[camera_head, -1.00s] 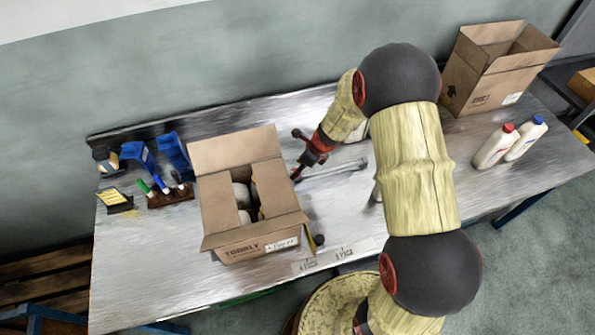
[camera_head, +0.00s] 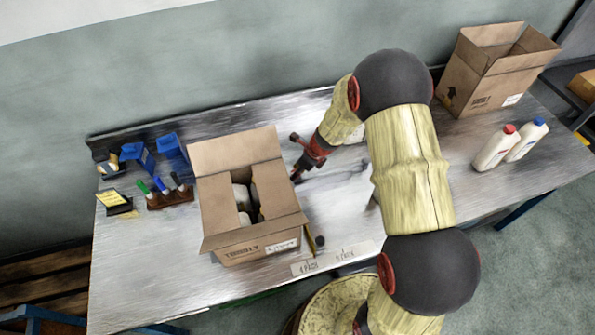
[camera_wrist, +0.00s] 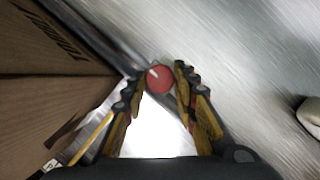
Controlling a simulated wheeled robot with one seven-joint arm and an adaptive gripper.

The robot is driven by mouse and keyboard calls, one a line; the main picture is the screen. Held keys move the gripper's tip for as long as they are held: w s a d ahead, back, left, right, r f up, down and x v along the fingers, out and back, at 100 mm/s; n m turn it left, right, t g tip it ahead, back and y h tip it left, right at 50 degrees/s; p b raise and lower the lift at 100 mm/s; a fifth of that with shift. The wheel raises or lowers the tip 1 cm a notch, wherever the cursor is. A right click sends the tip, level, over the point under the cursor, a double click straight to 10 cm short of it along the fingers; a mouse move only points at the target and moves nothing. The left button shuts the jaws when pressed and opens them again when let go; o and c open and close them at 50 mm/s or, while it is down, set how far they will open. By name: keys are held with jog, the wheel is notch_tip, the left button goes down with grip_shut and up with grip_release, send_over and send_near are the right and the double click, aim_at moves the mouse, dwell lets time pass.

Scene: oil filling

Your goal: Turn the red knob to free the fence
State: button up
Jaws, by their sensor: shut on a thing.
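The red knob (camera_wrist: 159,78) sits between the fingertips of my gripper (camera_wrist: 158,88) in the wrist view, with a pale mark on its top. The fingers are shut on it from both sides. A dark bar (camera_wrist: 100,42), apparently part of the fence, runs beside the carton toward the knob. In the head view my gripper (camera_head: 297,177) points down at the table just right of the open carton, and the knob is hidden there.
The open carton (camera_head: 262,243) with pale containers stands close left of my gripper; its side (camera_wrist: 45,95) fills the left of the wrist view. Markers in a holder (camera_head: 170,198) and blue bins stand further left. Two bottles (camera_head: 494,148) and another carton (camera_head: 480,92) are at the right.

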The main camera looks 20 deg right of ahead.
jog(key=c, duration=0.4)
jog(key=shift+o, duration=0.2)
jog(key=shift+n, duration=0.3)
jog(key=n+g+p, duration=0.1)
jog(key=n, duration=0.2)
jog(key=shift+w+d+y, duration=0.1)
jog(key=shift+w+y, duration=0.05)
jog(key=shift+y, duration=0.25)
jog(key=n+g, duration=0.1)
jog(key=n, duration=0.1)
jog(key=n+g+p, duration=0.1)
jog(key=n, duration=0.2)
jog(key=shift+w+y, duration=0.15)
jog(key=shift+y, duration=0.15)
jog(key=n+g, duration=0.1)
jog(key=n, duration=0.3)
jog(key=shift+w+n+g, duration=0.15)
jog(key=shift+n+g, duration=0.15)
jog(key=shift+g, duration=0.1)
jog(key=n, duration=0.2)
jog(key=n+g+h, duration=0.1)
jog(key=n, duration=0.2)
jog(key=shift+w+g, duration=0.15)
jog(key=shift+g, duration=0.15)
jog(key=shift+h, duration=0.3)
